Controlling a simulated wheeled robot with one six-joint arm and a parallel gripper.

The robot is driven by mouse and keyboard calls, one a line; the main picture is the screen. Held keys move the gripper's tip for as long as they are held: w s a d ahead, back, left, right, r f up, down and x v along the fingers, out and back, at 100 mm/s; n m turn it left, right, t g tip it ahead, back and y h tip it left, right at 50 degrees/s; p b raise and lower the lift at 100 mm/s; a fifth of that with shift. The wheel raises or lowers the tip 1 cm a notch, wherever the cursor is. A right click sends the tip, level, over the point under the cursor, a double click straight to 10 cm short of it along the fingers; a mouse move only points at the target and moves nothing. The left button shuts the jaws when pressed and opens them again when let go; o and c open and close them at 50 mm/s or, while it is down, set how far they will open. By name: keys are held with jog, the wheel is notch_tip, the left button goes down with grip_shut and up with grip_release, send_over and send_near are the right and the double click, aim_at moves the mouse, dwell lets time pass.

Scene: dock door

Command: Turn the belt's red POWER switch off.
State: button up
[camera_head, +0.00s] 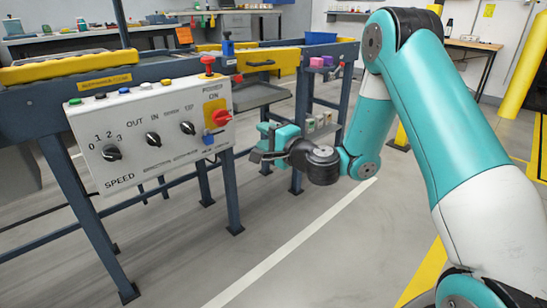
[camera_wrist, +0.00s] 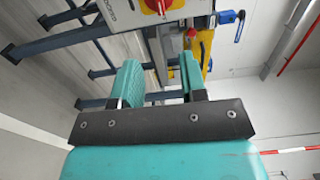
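The red POWER switch (camera_head: 221,117) is a rotary knob on a yellow plate at the right end of the white control panel (camera_head: 130,140). In the wrist view the red switch (camera_wrist: 157,5) is at the top edge, partly cut off, beyond the fingertips. The word ON is printed above the yellow plate. My gripper (camera_head: 260,145) is to the right of the panel and a little lower than the switch, apart from it. In the wrist view my gripper (camera_wrist: 160,76) has its two teal fingers spread, with nothing between them.
The panel also carries a SPEED knob (camera_head: 111,153), other black knobs and small buttons. A red mushroom button (camera_head: 207,62) stands on its top edge. A blue part (camera_head: 208,138) sits just below the switch. The belt frame's legs (camera_head: 231,190) stand below; floor right of them is clear.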

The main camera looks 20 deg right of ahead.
jog(key=shift+b+v, duration=1.05)
jog(key=shift+v, duration=0.35)
